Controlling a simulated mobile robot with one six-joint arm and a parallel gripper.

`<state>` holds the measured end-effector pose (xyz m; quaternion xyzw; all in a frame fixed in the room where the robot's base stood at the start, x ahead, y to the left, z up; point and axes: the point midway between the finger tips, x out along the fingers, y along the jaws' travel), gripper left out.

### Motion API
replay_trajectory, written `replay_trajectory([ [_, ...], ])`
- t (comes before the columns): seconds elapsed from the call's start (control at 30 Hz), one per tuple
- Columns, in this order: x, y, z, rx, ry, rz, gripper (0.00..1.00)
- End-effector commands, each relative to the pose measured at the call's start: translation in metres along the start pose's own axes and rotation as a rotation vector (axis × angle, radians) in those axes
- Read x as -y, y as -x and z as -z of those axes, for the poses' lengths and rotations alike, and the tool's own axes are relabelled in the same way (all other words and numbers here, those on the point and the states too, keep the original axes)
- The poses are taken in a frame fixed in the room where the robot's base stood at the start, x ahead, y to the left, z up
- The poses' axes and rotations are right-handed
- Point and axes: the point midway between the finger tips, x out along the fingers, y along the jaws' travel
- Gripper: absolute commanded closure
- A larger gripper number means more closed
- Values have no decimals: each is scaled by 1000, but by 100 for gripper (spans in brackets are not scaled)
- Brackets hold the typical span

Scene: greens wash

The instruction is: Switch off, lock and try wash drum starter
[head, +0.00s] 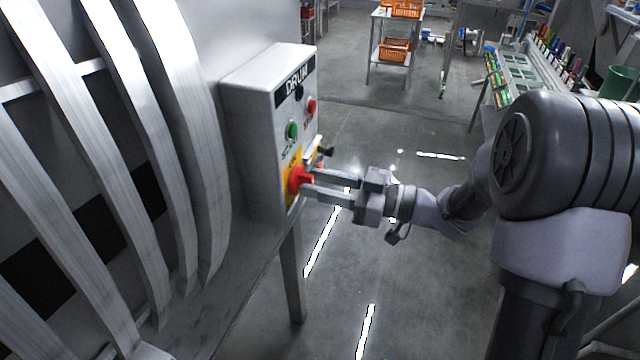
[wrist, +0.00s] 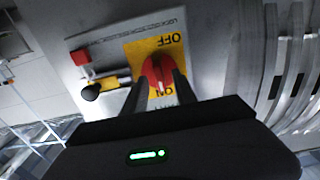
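The grey drum starter box (head: 250,95), labelled DRUM, stands at the drum's right side. Its red rotary switch (head: 300,180) sits on a yellow plate (head: 291,160) low on the front. In the wrist view the switch (wrist: 157,74) shows between the words OFF and ON, which appear upside down. My gripper (head: 312,184) reaches it from the right. Its fingers are apart, one on each side of the switch, and look open; contact is hard to tell. A green button (head: 292,130) and a red button (head: 311,106) sit above. No padlock can be made out for certain.
A black-ended part (wrist: 91,92) and a red block (wrist: 80,57) sit beside the switch. Curved metal bars (head: 130,130) fill the left. A cart with orange crates (head: 394,50) and a bench (head: 520,72) stand farther back. Open floor lies between.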

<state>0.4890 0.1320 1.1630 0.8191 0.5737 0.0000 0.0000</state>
Motion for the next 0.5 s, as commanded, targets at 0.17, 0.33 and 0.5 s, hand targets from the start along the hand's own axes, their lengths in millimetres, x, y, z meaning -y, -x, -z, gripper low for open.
replay_trajectory([
  [0.17, 0, 0, 0, 0, 0, 0, 94],
  [0.33, 0, 0, 0, 0, 0, 0, 100],
  [0.5, 0, 0, 0, 0, 8, 0, 100],
])
